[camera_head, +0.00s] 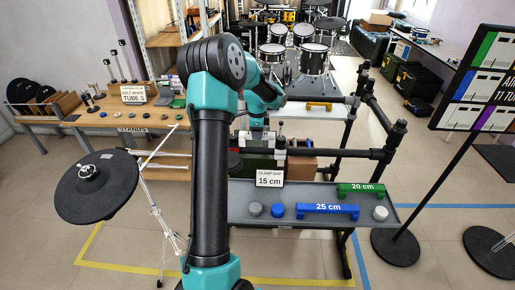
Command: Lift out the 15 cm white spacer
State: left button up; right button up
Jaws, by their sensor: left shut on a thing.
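My left arm rises through the middle of the head view and bends away over the bench. I cannot pick out the white 15 cm spacer; part of the grey tray (245,216) is hidden behind my arm. A white card (269,178) reading 15 cm stands at the tray's back edge. My right gripper does not show.
The tray holds a blue 25 cm spacer (327,209), a green 20 cm spacer (361,190) and small round pieces. A black bar frame (345,153) stands behind, with a yellow spacer (320,105) farther back. A drum pad (95,187) is at left, a sign (485,85) at right.

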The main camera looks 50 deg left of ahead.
pick_arm(q)
jog(key=shift+r, duration=1.15)
